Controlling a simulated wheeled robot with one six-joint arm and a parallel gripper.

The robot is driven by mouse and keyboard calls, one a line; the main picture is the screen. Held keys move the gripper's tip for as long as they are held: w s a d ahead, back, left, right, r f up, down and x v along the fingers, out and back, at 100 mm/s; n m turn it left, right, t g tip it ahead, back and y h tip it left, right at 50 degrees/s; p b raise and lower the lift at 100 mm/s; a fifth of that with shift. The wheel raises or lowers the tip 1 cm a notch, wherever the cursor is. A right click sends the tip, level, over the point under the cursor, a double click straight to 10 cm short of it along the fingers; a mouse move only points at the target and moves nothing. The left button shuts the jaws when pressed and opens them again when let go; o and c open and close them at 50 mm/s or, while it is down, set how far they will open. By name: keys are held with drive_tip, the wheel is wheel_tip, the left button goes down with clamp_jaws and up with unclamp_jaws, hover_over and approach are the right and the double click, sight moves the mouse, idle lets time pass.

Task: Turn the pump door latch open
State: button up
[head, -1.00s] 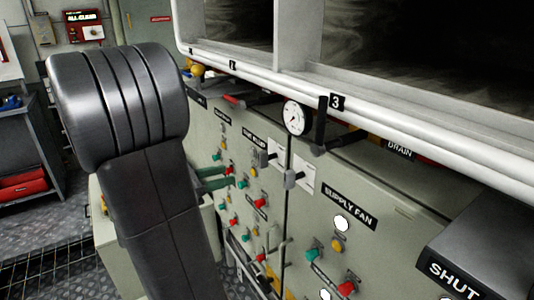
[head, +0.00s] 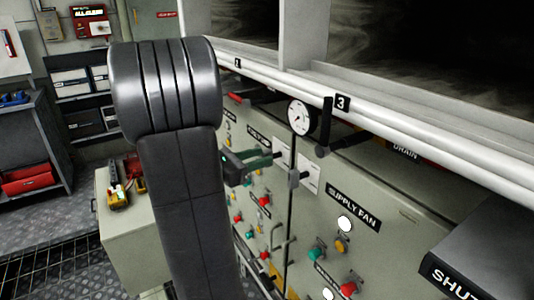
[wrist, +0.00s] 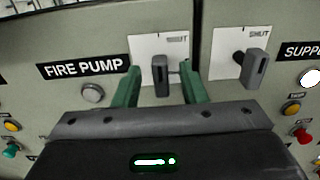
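The pump door latch (wrist: 160,76) is a grey handle on a white plate, right of the FIRE PUMP label (wrist: 83,68) in the wrist view. It points straight down. My gripper (wrist: 160,67) is open, with its two green fingers on either side of the latch and visible gaps to both. I cannot tell how deep the fingers reach past it. In the head view my gripper (head: 268,158) is at the panel, and it mostly hides the latch. A similar grey latch (wrist: 256,68) sits on the SHUT plate to the right, clear of my fingers.
A round gauge (head: 301,118) and a black lever (head: 326,125) stand above the latches. A white rail (head: 390,122) runs over the panel. Red, green and yellow buttons (head: 318,253) dot the cabinet front. A black SHUT box (head: 490,240) juts out at right.

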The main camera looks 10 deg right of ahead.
sight(263, 156)
drive_tip(key=shift+x, duration=1.65)
clamp_jaws()
